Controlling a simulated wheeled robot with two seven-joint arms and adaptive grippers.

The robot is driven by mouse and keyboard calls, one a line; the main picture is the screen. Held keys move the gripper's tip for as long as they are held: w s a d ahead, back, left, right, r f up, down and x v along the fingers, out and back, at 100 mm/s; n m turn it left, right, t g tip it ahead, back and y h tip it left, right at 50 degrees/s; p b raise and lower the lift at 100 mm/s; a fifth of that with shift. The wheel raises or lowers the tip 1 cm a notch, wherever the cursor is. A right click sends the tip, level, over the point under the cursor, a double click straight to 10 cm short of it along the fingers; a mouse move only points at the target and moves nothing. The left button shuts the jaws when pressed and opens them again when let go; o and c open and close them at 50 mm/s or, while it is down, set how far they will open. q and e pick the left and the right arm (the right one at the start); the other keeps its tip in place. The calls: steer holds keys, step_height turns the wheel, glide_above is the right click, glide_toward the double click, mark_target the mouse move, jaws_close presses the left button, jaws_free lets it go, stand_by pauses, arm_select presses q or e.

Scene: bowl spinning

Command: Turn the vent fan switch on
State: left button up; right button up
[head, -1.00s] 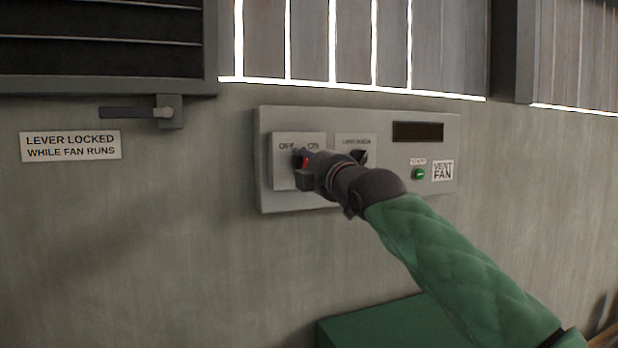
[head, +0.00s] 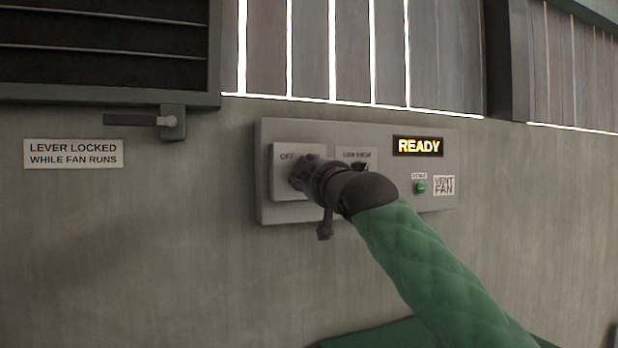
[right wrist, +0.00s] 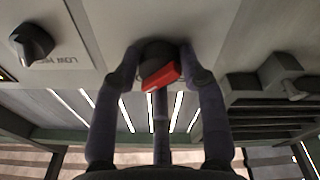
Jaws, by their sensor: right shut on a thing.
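The vent fan panel (head: 290,213) is a grey box on the wall. Its OFF/ON plate (head: 284,186) is at the left, largely covered by my right gripper (head: 303,178). In the right wrist view the switch (right wrist: 160,70) is a dark round knob with a red grip, and the right gripper (right wrist: 160,80) is shut on it, fingers on both sides. The display (head: 418,146) reads READY. A LOW/HIGH knob (head: 360,166) sits right of the switch and also shows in the right wrist view (right wrist: 32,42). A green start button (head: 420,187) is below the display. My left gripper is not in view.
A lever (head: 135,119) sits under the dark louvred vent (head: 100,45) at the upper left. A sign (head: 73,154) below it reads LEVER LOCKED WHILE FAN RUNS. The wall below the panel is clear, with a green object (head: 385,336) at the bottom edge.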

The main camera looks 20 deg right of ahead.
steer(key=shift+s+r, duration=0.15)
steer(key=shift+r, duration=0.15)
steer(key=o, duration=1.1)
steer(key=shift+a, duration=0.1)
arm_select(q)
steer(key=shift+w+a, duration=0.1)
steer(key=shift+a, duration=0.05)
arm_select(e)
steer(key=shift+o, duration=0.2)
steer(key=shift+w+a+f, duration=0.1)
steer(key=shift+w+a, duration=0.05)
steer(key=shift+w, duration=0.1)
steer(key=shift+s, duration=0.1)
steer(key=s+f, duration=0.1)
steer(key=s, duration=1)
steer(key=shift+s+a+f, duration=0.35)
